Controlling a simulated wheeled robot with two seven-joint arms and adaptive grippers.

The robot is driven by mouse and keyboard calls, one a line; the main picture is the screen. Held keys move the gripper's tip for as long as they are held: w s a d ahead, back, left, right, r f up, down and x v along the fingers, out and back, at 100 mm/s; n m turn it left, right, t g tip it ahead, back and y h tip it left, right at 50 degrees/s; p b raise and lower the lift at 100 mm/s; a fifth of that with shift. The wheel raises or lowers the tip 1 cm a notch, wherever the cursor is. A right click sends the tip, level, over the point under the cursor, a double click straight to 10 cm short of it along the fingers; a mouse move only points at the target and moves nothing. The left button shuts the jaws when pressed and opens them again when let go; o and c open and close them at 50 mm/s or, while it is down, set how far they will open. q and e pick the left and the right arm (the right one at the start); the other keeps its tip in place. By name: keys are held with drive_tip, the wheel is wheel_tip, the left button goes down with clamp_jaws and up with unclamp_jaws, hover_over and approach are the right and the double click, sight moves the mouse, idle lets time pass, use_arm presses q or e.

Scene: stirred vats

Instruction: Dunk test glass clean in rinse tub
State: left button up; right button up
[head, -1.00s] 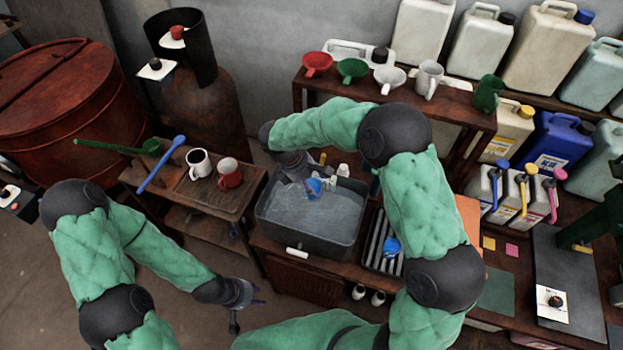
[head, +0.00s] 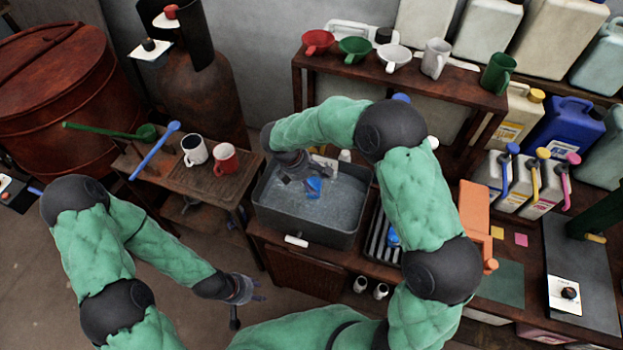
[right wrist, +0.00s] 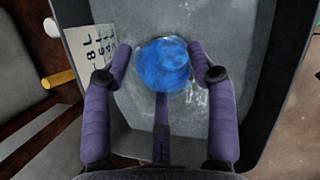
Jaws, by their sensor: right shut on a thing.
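The rinse tub (head: 300,230) is a dark grey open basin of cloudy grey water on the bench, mid-view in the head view. My right gripper (head: 300,181) reaches down inside the tub and is shut on the test glass (head: 313,186), which shows blue. In the right wrist view the blue glass (right wrist: 163,65) sits between the purple fingers, over the grey water. The glass appears low at the water; how deep it sits cannot be told. My left gripper (head: 246,289) hangs empty with fingers spread, left of the bench and apart from everything.
A slatted drain rack (head: 377,250) with a blue-looking item (head: 393,237) stands right of the tub. A shelf (head: 400,80) with funnels and mugs is behind.

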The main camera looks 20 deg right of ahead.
drive_tip(key=shift+f+b, duration=2.15)
drive_tip(key=shift+f, duration=0.9)
drive_tip(key=shift+f, duration=0.15)
wheel_tip(320, 180, up, 16)
drive_tip(key=p, duration=1.2)
